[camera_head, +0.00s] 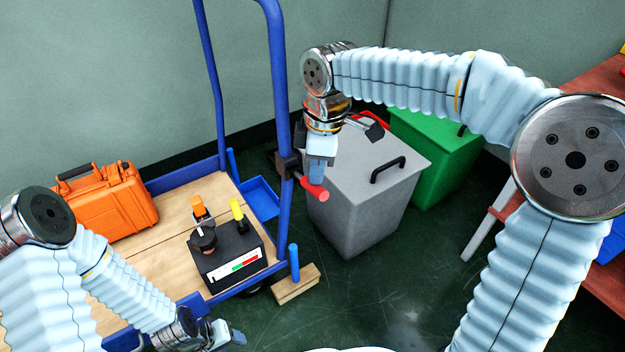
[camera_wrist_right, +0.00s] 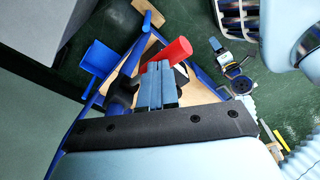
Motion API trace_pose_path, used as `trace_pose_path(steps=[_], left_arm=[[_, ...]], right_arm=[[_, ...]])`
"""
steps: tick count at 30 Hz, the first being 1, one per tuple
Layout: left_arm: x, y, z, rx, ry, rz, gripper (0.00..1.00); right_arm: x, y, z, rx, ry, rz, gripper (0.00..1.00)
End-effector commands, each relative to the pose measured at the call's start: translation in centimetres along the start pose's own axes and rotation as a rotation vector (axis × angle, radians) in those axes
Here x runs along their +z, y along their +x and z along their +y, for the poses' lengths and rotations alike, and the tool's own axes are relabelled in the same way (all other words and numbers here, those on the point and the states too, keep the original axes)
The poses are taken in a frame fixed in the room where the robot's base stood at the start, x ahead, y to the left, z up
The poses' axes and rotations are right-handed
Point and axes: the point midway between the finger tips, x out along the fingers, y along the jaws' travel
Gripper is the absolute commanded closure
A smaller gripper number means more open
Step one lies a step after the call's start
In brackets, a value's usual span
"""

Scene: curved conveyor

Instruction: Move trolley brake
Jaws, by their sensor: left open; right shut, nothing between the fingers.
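The blue trolley (camera_head: 160,249) with a wooden deck stands at left. A red cylindrical brake handle (camera_head: 315,189) sticks out beside its blue upright, near a black clamp. My right gripper (camera_head: 318,168) is shut and empty, pointing down just above the red handle. In the right wrist view the handle (camera_wrist_right: 174,52) shows just beyond the closed fingertips (camera_wrist_right: 160,72); I cannot tell whether they touch. My left gripper (camera_head: 228,336) is open and low at the bottom edge, in front of the trolley. It holds nothing that I can see.
On the deck are an orange case (camera_head: 105,203) and a black control box (camera_head: 229,259) with orange and yellow levers. A grey bin (camera_head: 365,190) and a green bin (camera_head: 432,155) stand behind my right gripper. Floor at front right is clear.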

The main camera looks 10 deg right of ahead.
Motion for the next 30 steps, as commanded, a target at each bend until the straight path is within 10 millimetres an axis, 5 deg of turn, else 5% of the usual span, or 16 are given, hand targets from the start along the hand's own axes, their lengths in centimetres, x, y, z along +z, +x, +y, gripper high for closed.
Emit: trace_pose_path(steps=[8,22,30], left_arm=[[0.1,2.0,-0.7,0.000,0.000,0.000,0.49],[0.1,1.8,-0.6,0.000,0.000,0.000,0.49],[0.0,0.8,-0.3,0.000,0.000,0.000,0.49]], right_arm=[[0.3,3.2,0.0,0.000,0.000,0.000,1.00],[0.5,3.0,0.0,0.001,0.001,0.001,1.00],[3.2,1.7,0.0,0.000,0.002,0.000,1.00]])
